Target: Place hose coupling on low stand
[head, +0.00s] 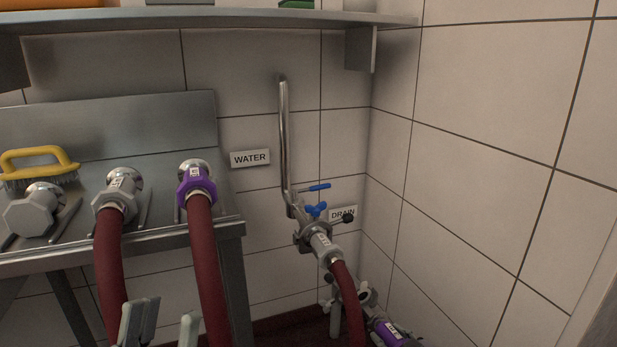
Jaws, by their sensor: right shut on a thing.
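A grey hose coupling (113,203) with a red hose sits on a round stub of the steel stand (237,226) at left. A purple hose coupling (196,185) sits on the stub to its right, also with a red hose. Another grey coupling (323,246) sits at the wall valve beside the DRAIN sign. A purple-banded coupling (394,334) shows low at the right, partly cut off. I cannot tell which surface is the low stand. My left gripper (165,322) shows only its fingers at the bottom edge, apart and empty, near the hoses. My right gripper is not seen.
A yellow brush (40,168) and a grey capped stub (33,212) are at the left of the steel stand. A steel pipe (284,140) and blue valve handle (317,188) stand out from the wall. A shelf (220,18) runs above. The right wall is bare.

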